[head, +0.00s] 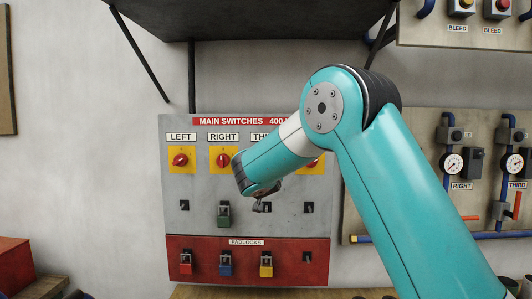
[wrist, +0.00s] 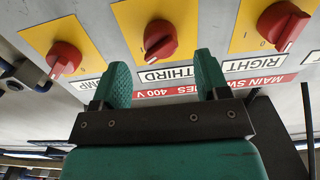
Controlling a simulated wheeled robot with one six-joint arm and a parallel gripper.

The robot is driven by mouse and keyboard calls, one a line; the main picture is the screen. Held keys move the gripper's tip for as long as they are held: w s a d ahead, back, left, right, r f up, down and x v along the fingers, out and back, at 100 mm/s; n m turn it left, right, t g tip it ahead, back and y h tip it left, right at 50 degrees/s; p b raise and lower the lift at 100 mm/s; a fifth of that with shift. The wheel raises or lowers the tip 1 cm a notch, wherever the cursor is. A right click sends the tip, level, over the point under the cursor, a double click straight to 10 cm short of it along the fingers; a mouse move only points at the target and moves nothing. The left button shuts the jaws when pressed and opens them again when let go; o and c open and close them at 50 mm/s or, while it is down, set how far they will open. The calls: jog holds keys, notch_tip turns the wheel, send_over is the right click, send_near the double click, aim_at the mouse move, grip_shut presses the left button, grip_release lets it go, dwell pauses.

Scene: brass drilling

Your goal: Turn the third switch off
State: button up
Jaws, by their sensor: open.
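The third switch (wrist: 160,38) is a red rotary knob on a yellow plate, above the THIRD label in the wrist view. Its white pointer mark faces the lower left there, near a small mark on the plate; I cannot read its setting surely. In the head view my arm hides this switch, and only the start of its label shows. My gripper (wrist: 163,76) is open and empty, its two green fingers apart and pointing toward the panel just short of the knob. In the head view my gripper (head: 262,193) is mostly hidden behind my wrist.
The right switch (wrist: 284,24) and another red knob (wrist: 64,59) flank the third switch. The left switch (head: 180,160) is farther left. Below the switches are a green padlock (head: 224,214) and a red padlock board (head: 205,250). A dark shelf (head: 250,20) overhangs the panel.

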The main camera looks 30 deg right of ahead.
jog(key=shift+p+x, duration=1)
jog(key=shift+x, duration=1.35)
jog(key=c, duration=0.9)
